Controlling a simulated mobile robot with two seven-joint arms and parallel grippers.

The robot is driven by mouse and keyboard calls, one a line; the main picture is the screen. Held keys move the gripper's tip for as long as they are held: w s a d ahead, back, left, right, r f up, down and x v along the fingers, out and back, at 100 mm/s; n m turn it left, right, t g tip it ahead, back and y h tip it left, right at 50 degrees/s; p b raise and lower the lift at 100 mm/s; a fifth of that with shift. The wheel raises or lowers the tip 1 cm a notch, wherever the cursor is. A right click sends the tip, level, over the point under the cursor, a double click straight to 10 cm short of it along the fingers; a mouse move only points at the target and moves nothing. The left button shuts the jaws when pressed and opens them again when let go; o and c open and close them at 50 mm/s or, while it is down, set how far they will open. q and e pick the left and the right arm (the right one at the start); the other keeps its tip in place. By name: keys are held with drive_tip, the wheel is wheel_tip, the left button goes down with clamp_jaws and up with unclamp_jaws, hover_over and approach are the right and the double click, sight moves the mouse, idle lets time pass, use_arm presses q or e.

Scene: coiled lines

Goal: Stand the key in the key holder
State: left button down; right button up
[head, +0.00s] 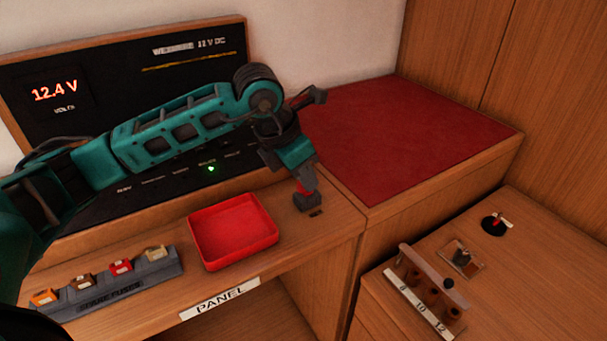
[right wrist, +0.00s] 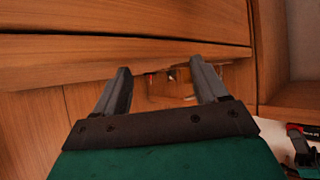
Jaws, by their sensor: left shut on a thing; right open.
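My left gripper (head: 306,198) points down just above the wooden panel shelf, right of the red tray. A round black fitting (head: 495,224) with a red and pale mark sits on the lower right counter. My right gripper (right wrist: 166,88) is open and empty in the right wrist view, facing wooden fronts; the head view does not show it.
The red tray (head: 234,232) is empty. A grey fuse rack (head: 112,283) stands left of it. On the right counter are a wooden rack (head: 428,290) marked 8, 10, 12 and a small clear tray (head: 475,266). The red mat (head: 400,135) is bare.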

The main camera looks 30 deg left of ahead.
use_arm(q)
drive_tip(key=shift+f+b, duration=0.35)
use_arm(e)
drive_tip(key=shift+f, duration=0.25)
use_arm(q)
drive_tip(key=c, duration=1.1)
unclamp_jaws()
